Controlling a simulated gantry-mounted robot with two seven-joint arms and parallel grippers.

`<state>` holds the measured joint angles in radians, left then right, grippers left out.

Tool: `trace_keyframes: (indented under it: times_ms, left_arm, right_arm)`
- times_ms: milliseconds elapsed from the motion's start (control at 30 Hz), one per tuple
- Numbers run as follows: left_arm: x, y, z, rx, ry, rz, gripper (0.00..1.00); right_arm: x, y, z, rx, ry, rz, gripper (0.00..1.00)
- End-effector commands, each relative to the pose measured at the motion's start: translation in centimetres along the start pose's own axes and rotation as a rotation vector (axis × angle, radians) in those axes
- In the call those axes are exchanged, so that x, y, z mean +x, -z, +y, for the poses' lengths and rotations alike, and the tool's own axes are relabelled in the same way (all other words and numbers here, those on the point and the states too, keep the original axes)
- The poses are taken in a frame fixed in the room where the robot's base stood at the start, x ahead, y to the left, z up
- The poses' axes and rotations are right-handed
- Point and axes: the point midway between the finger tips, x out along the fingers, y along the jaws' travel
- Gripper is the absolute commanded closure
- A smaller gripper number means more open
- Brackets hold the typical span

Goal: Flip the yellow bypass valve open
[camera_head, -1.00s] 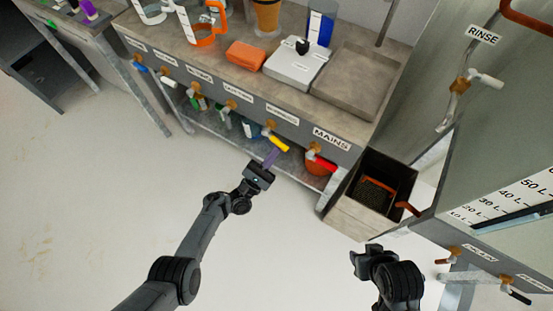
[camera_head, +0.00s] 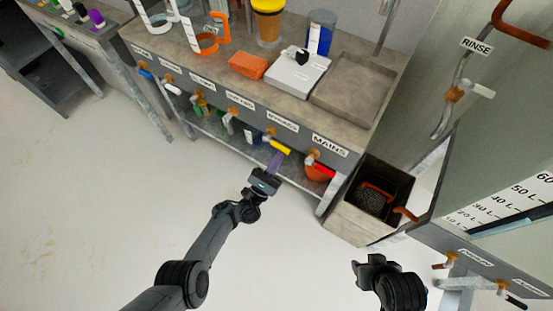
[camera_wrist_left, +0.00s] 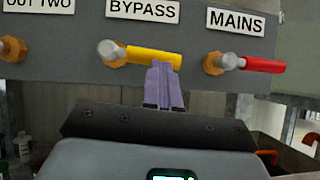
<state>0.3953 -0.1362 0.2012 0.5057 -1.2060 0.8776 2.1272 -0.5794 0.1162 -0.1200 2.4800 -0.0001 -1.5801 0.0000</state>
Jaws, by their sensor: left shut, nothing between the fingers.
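The yellow bypass valve (camera_head: 280,147) is on the front panel of the bench, left of the red mains valve. In the left wrist view the yellow handle (camera_wrist_left: 153,56) lies roughly level, pointing right from its brass fitting, under the BYPASS label (camera_wrist_left: 143,11). My left gripper (camera_head: 276,160) is shut and empty, its purple fingers just below the handle in the head view. In the left wrist view the fingertips (camera_wrist_left: 161,66) overlap the handle's right half; I cannot tell whether they touch it. My right gripper (camera_head: 366,266) is at the lower right, away from the valves; its fingers are unclear.
The red mains valve (camera_wrist_left: 250,64) is close to the right of the yellow handle. A bin (camera_head: 349,208) stands right of the bench. A grey tray (camera_head: 354,91) and a white scale (camera_head: 296,72) are on the bench top. The floor in front is clear.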

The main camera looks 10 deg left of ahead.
Motion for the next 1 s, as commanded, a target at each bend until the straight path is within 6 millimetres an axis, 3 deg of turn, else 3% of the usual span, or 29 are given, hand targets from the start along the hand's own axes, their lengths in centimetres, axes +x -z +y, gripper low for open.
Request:
trace_keyframes:
  times_ms: [267,467,667,1000]
  left_arm:
    - [0.0,0.1,0.0,0.001,0.001,-0.002,1.0]
    - [-1.2,1.4,0.0,0.001,0.0,0.0,1.0]
    - [-3.5,3.7,0.1,0.002,-0.002,0.002,1.0]
    - [-9.9,3.0,0.1,0.004,-0.001,0.003,1.0]
  right_arm:
    - [0.2,-0.1,0.0,0.001,0.001,0.0,0.57]
    - [1.6,-0.5,-0.1,0.0,0.0,0.001,0.57]
    - [4.3,-1.4,0.0,-0.006,-0.004,0.0,0.57]
    - [4.0,-1.3,0.0,-0.007,-0.005,0.0,0.57]
